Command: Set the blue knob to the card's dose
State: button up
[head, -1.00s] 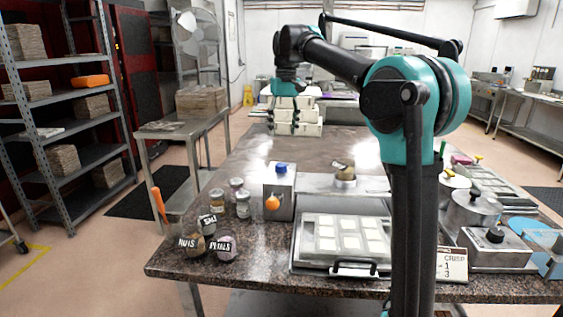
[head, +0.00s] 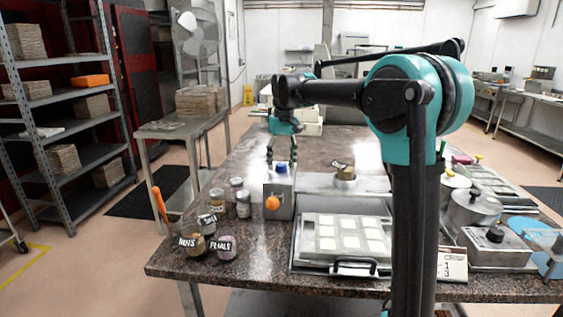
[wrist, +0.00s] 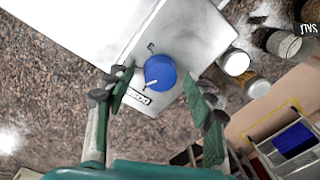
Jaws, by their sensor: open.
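The blue knob (wrist: 160,74) sits on top of a pale metal dosing box (head: 279,203) with an orange round part on its front. In the wrist view the knob has a white pointer line toward its lower left, near a partly legible label. My gripper (head: 281,160) hangs above the knob, pointing down. In the wrist view my gripper's fingers (wrist: 158,100) are spread on either side of the knob, and no contact shows. The card (head: 452,264) stands at the table's front right, reading "CRISP" with the figures 1 and 3 below.
A mould tray (head: 342,222) with pale squares lies right of the box. Several small jars (head: 243,204) stand close on its left, some tagged. A metal tin (head: 345,172) stands behind the tray. Metal pots (head: 472,208) crowd the right side. The granite table (head: 235,264) has bare room at the front.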

jog(key=shift+c, duration=0.4)
jog(key=c, duration=1.1)
jog(key=shift+n, duration=3)
jog(key=o, duration=1.2)
